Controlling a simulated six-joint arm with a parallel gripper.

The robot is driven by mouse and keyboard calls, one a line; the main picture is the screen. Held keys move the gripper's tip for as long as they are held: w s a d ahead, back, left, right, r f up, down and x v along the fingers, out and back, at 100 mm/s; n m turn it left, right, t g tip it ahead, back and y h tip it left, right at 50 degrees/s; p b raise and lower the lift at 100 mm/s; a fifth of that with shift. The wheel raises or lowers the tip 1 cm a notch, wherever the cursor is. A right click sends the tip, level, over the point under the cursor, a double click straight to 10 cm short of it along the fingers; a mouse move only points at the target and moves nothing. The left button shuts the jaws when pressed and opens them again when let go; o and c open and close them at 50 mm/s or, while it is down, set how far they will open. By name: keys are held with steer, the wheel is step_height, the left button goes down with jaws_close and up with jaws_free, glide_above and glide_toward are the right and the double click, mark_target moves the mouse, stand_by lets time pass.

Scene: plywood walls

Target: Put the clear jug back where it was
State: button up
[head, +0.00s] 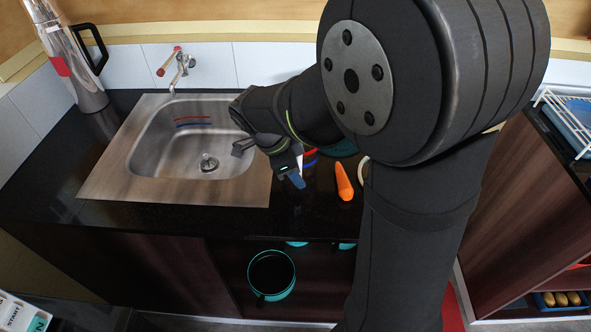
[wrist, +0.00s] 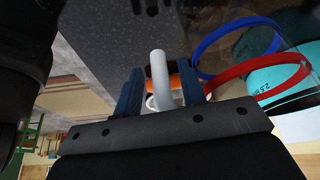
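The clear jug (head: 311,157), marked by a red and a blue band, stands on the dark counter right of the sink, largely hidden by my arm. In the wrist view its bands (wrist: 262,80) fill the upper right. My gripper (head: 297,176) is beside the jug, pointing down. In the wrist view my gripper's blue fingers (wrist: 161,90) are apart, with a pale curved handle (wrist: 159,68) between them. It appears to be the jug's handle, and gaps show on both sides of it.
An orange carrot (head: 344,181) lies close to my gripper on the right. A teal item (head: 343,148) is behind the jug. The steel sink (head: 150,188) is to the left. A tall metal flask (head: 75,60) stands at the back left. A teal pot (head: 271,275) is below the counter.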

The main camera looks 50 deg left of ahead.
steer(key=v, duration=1.2)
steer(key=shift+r, duration=0.25)
steer(key=shift+w+f, duration=0.1)
steer(key=shift+f, duration=0.05)
steer(key=x, duration=1.2)
steer(key=shift+f, duration=0.1)
